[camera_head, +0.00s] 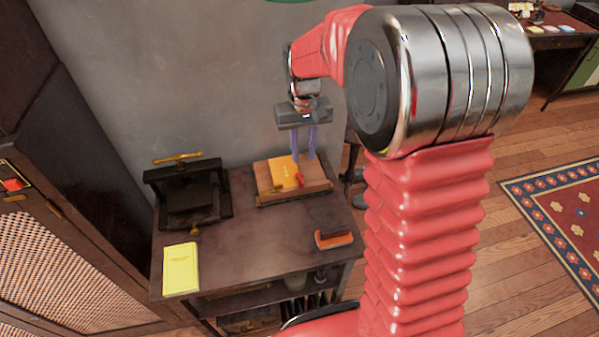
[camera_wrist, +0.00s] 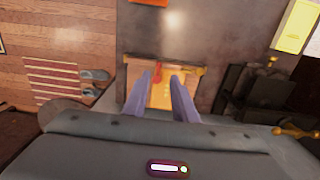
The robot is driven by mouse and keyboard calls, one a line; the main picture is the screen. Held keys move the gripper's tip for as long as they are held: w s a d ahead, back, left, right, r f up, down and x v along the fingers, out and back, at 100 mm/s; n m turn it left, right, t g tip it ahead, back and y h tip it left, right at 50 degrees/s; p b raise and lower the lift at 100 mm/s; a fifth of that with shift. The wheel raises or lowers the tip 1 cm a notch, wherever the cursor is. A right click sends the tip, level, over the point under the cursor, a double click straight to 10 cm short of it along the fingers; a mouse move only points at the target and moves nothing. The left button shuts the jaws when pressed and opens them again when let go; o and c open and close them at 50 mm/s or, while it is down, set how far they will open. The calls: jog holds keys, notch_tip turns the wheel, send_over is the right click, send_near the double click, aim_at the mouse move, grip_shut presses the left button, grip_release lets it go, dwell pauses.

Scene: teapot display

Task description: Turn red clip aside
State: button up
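The red clip (camera_head: 300,179) is a small red piece at the right side of a yellow sheet (camera_head: 284,170) on a wooden board (camera_head: 315,188). In the wrist view, the red clip (camera_wrist: 157,76) shows between the fingertips, near the board's far edge. My gripper (camera_head: 304,157) points down above the board with its two purple-grey fingers apart.
The board lies on a dark table (camera_head: 262,235). A black press (camera_head: 190,195) with a brass handle stands to its left. A yellow booklet (camera_head: 181,270) lies at front left, and a red-orange block (camera_head: 333,239) at front right. The table's middle is clear.

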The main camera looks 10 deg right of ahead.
aim_at(302, 180)
jog(key=shift+w+r, duration=0.7)
jog(key=shift+r, duration=0.1)
jog(key=shift+f, duration=0.15)
notch_tip(302, 180, down, 14)
jog(key=shift+r, duration=0.25)
jog(key=shift+c, duration=0.3)
grip_shut()
